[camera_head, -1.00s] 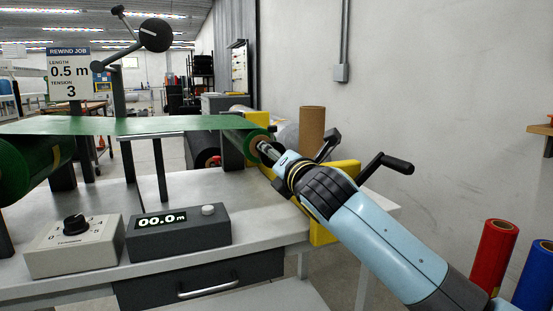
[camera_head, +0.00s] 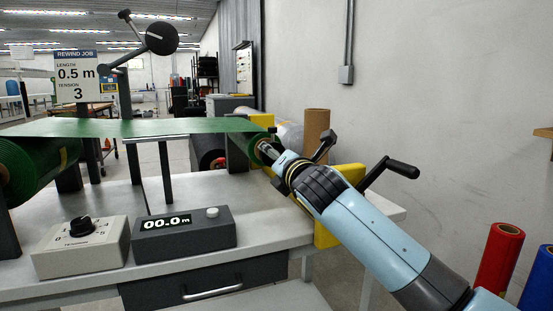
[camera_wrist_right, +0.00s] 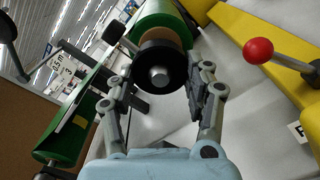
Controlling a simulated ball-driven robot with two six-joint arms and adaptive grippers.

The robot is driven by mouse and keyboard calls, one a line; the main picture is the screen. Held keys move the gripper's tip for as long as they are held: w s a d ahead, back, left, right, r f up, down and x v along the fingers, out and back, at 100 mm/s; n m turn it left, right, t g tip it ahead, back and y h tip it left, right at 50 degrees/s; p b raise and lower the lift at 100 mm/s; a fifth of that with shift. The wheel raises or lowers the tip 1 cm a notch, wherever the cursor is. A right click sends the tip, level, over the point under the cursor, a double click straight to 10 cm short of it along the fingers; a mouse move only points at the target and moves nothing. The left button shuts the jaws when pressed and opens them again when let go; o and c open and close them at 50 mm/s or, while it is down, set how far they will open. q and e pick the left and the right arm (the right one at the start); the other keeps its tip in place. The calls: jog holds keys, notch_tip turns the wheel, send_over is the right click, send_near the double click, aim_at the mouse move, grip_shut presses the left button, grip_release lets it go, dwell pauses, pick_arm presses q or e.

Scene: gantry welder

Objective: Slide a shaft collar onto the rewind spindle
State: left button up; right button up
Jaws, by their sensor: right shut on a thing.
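The shaft collar is a thick black ring (camera_wrist_right: 177,54) in the right wrist view. My right gripper (camera_wrist_right: 160,80) is shut on it, one finger on each side. The grey round end of the rewind spindle (camera_wrist_right: 159,76) shows in the ring's hole, so the collar appears to be around the spindle's end. A brown core and a green roll (camera_wrist_right: 165,17) lie just behind the collar. In the head view my right gripper (camera_head: 273,152) is at the near end of the green rewind roll (camera_head: 257,149), and its fingers hide most of the collar. My left gripper is not in view.
A yellow frame (camera_head: 325,236) and a black crank handle (camera_head: 401,168) stand close to my right arm. A red-knobbed lever (camera_wrist_right: 258,50) is right of the gripper. A counter (camera_head: 183,233) reading 00.0 m and a tension dial box (camera_head: 80,252) sit on the bench.

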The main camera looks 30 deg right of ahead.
jog(key=shift+x, duration=1.7)
jog(key=o, duration=1.5)
jog(key=shift+c, duration=0.2)
